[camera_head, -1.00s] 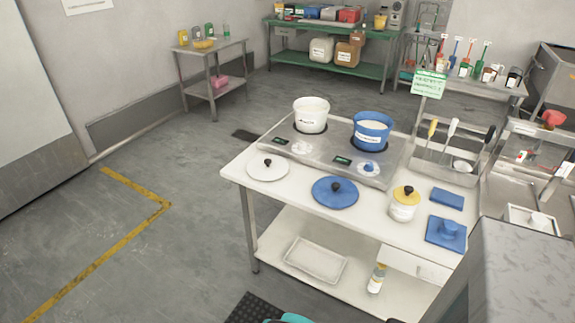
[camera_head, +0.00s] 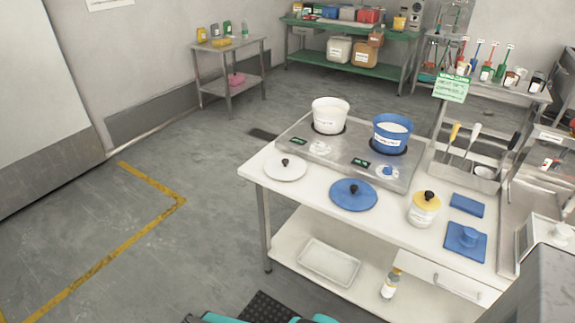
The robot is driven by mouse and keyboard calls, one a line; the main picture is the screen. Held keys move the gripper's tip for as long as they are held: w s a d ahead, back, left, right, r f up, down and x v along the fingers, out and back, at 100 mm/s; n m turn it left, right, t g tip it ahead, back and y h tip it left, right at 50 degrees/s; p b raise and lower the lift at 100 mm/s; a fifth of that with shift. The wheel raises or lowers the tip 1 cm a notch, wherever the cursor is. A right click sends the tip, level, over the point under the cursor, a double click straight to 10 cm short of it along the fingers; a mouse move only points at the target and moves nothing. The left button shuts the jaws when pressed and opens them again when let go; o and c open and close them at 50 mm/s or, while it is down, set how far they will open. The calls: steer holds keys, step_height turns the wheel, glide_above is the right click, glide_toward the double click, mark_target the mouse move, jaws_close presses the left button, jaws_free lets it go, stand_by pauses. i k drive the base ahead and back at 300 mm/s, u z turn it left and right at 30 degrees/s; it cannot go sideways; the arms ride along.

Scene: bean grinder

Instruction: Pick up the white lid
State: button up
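The white lid (camera_head: 286,168) is a round disc with a dark knob. It lies flat at the left end of the white table (camera_head: 398,220), in front of the metal hot plate unit. A blue lid (camera_head: 353,195) with a dark knob lies to its right. The white pot (camera_head: 329,116) and the blue pot (camera_head: 392,133) stand on the hot plate unit (camera_head: 345,163), both uncovered. Teal parts, likely of my own body, show at the bottom edge. My gripper cannot be made out in this view.
The lower shelf holds a white tray (camera_head: 329,262) and a bottle (camera_head: 390,283). The floor left of the table is clear.

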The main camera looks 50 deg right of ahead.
mark_target(284, 167)
steer(key=u, duration=0.05)
steer(key=i, duration=1)
steer(key=z, duration=0.05)
